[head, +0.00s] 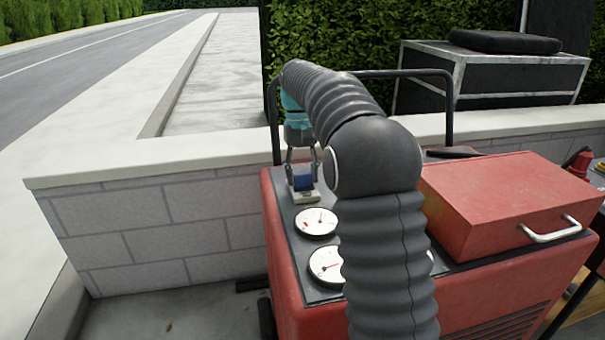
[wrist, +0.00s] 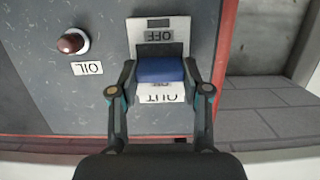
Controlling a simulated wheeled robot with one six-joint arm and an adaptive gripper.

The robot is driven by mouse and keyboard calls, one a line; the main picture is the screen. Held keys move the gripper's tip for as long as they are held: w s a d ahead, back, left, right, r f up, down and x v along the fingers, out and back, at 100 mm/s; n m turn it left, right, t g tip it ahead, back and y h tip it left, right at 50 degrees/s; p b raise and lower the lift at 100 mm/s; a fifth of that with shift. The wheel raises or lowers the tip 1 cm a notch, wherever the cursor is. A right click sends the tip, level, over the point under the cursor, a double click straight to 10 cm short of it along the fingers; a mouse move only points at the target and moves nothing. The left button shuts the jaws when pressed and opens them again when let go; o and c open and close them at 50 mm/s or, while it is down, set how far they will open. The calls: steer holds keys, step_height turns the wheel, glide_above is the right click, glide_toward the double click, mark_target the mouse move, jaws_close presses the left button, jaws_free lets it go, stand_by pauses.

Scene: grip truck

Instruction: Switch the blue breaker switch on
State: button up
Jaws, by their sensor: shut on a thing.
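The blue breaker switch (wrist: 160,70) sits on a pale plate (wrist: 176,28) on top of the red machine. In the head view my gripper (head: 303,165) reaches down over the same blue switch (head: 304,183) at the machine's back left corner. Any "ON" marking is not visible.
Two white gauges, one nearer (head: 326,265) and one farther (head: 316,222), lie in front of the switch. A red toolbox (head: 505,203) stands on the machine's right. A dark red knob (wrist: 73,41) sits beside an "OIL" label (wrist: 87,68). A black rail (head: 449,110) runs behind.

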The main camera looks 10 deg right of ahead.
stand_by(0.4)
steer(key=o, duration=1.2)
steer(key=shift+c, duration=0.2)
steer(key=shift+w, duration=0.1)
steer(key=v, duration=0.7)
steer(key=shift+r, duration=0.25)
steer(key=shift+f, duration=0.1)
